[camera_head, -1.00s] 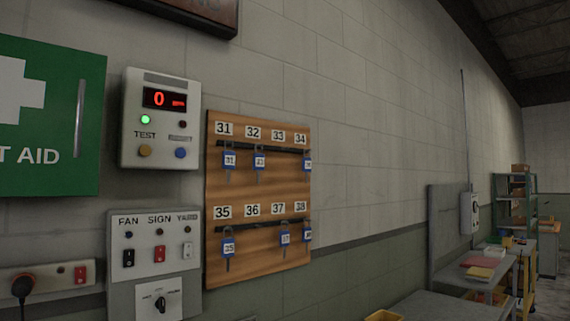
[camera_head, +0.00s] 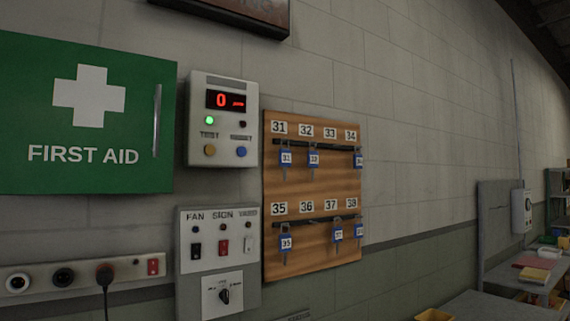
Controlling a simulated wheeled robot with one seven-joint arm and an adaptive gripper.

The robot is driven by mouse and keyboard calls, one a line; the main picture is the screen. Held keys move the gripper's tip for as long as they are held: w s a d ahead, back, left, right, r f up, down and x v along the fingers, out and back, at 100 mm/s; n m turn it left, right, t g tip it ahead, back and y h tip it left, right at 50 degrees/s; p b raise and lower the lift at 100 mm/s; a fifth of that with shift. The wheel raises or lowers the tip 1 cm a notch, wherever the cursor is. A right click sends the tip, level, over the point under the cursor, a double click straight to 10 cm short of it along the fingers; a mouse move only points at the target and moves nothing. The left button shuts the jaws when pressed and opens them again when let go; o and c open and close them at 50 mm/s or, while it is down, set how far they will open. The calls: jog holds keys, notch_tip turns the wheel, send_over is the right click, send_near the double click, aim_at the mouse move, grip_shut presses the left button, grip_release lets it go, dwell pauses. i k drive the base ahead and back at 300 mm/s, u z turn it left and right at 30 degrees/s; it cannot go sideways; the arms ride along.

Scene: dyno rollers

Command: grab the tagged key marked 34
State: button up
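A wooden key board (camera_head: 312,185) hangs on the wall, with two rows of hooks under number plates 31 to 38. A blue-tagged key (camera_head: 359,158) hangs under plate 34 (camera_head: 351,135) at the board's right edge; its tag is too small to read. Another tagged key (camera_head: 286,160) hangs under 31, and one (camera_head: 313,159) under 32 with an unclear number. The hook under 33 is bare. In the lower row, tagged keys hang under 35 (camera_head: 286,244), 37 (camera_head: 338,236) and 38 (camera_head: 360,232); 36 is bare. My gripper is not in view.
Left of the board are a display box (camera_head: 222,120) reading 0, a switch panel (camera_head: 218,255), a green first aid cabinet (camera_head: 90,115) and a socket strip (camera_head: 80,275). At the lower right stand a bench (camera_head: 500,306) and a yellow bin (camera_head: 434,315).

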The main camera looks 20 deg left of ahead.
aim_at(357, 158)
jog(key=u, duration=0.7)
jog(key=i, duration=0.4)
